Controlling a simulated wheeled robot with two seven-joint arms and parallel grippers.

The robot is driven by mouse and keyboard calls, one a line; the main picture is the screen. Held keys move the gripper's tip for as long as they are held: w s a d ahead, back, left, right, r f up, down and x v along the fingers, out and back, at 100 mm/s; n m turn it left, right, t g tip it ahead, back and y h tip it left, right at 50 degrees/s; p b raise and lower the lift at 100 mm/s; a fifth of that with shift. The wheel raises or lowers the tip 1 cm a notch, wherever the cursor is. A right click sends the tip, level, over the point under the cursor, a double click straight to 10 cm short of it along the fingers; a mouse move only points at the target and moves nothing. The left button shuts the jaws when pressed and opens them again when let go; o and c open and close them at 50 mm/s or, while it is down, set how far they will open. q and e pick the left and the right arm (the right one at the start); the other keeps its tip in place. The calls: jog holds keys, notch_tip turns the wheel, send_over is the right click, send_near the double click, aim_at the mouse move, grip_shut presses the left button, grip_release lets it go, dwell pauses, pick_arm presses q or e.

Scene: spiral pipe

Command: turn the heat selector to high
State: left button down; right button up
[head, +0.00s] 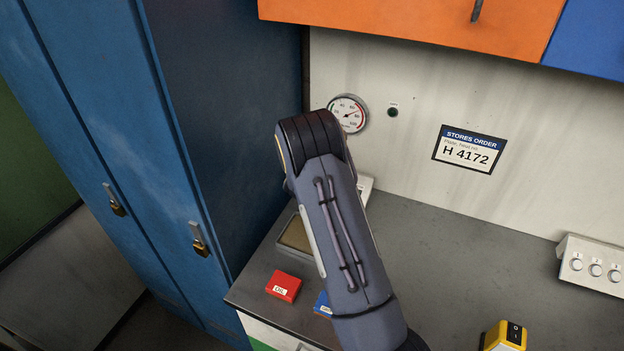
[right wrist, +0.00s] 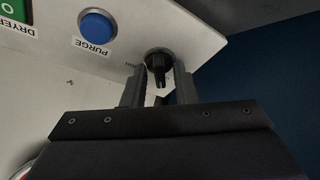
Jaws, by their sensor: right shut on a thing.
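The heat selector appears to be the black knob (right wrist: 158,62) on a white panel (right wrist: 195,28) in the right wrist view. My right gripper (right wrist: 158,74) has one finger on each side of the knob and is shut on it. The small marks around the knob are too small to read, so I cannot tell its setting. In the head view my right arm covers the knob and the gripper; only a corner of a white box (head: 365,185) shows behind the arm. My left gripper is in neither view.
A blue PURGE button (right wrist: 97,27) and a green DRYER switch (right wrist: 15,32) sit beside the knob. A round gauge (head: 348,113) is on the wall. Red (head: 283,286) and blue (head: 323,304) blocks lie on the grey bench (head: 450,260), near blue lockers (head: 120,130). The bench middle is clear.

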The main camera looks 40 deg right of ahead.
jog(key=m+p, duration=0.1)
jog(key=m, duration=0.1)
jog(key=shift+a+r+m+h, duration=0.1)
jog(key=shift+m+h, duration=0.3)
jog(key=shift+m+g+p, duration=0.35)
jog(key=shift+m+g, duration=0.15)
jog(key=shift+m, duration=0.5)
jog(key=m+g+h, duration=0.1)
jog(key=m, duration=0.3)
jog(key=shift+w, duration=0.1)
jog(key=shift+m+g+h, duration=0.3)
jog(key=shift+m+g, duration=0.4)
jog(key=shift+m, duration=1.4)
jog(key=o, duration=0.6)
jog(key=shift+o, duration=0.2)
